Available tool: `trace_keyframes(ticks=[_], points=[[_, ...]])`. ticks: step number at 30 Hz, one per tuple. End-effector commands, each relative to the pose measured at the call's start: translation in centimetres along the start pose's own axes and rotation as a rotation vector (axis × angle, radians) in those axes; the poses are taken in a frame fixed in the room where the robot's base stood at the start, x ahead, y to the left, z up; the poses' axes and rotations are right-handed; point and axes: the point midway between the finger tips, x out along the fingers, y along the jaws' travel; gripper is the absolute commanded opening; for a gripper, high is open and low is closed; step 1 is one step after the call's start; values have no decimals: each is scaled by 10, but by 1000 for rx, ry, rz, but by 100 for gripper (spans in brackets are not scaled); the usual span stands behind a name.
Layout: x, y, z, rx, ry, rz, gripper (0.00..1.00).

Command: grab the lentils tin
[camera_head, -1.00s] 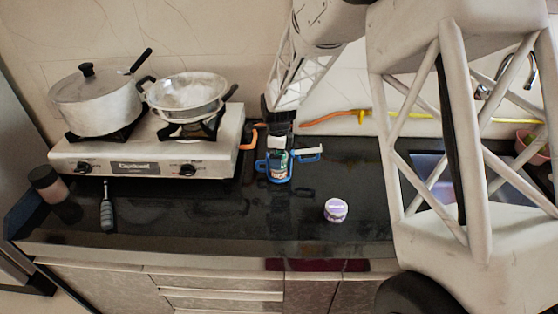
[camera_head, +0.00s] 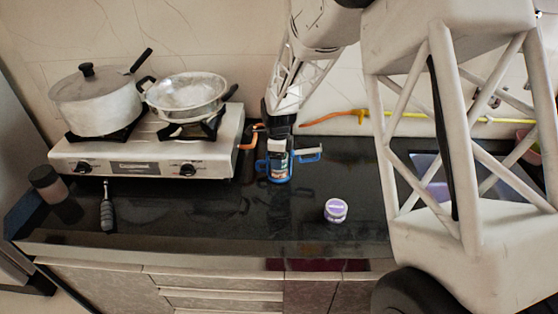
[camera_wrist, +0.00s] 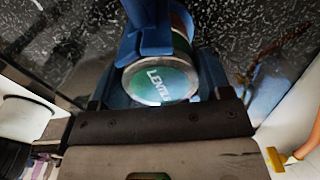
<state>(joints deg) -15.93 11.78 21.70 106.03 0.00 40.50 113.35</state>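The lentils tin (camera_head: 277,168) is a small can near the back of the dark counter, right of the stove. In the wrist view its green lid (camera_wrist: 160,82) with lettering faces the camera. My gripper (camera_head: 278,176) reaches down around it, with blue finger parts on both sides. In the wrist view the blue fingers flank the tin, and the left one overlaps part of its side. The tin is between the fingers, but I cannot tell whether both press on it. The fingers partly hide the tin's lower part.
A purple-and-white tub (camera_head: 336,210) stands on the counter to the right. The stove (camera_head: 150,150) at left holds a lidded pot (camera_head: 97,103) and a pan (camera_head: 187,95). The front middle counter is clear.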

Motion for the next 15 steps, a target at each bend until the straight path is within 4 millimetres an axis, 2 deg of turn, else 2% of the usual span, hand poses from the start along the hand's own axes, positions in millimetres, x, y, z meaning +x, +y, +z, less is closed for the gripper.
trace_keyframes(ticks=[1, 4, 5, 15], points=[[0, 0, 0, 0, 0, 0, 56], [0, 0, 0, 0, 0, 0, 40], [0, 0, 0, 0, 0, -1, 39], [-4, 0, 0, 0, -1, -2, 39]])
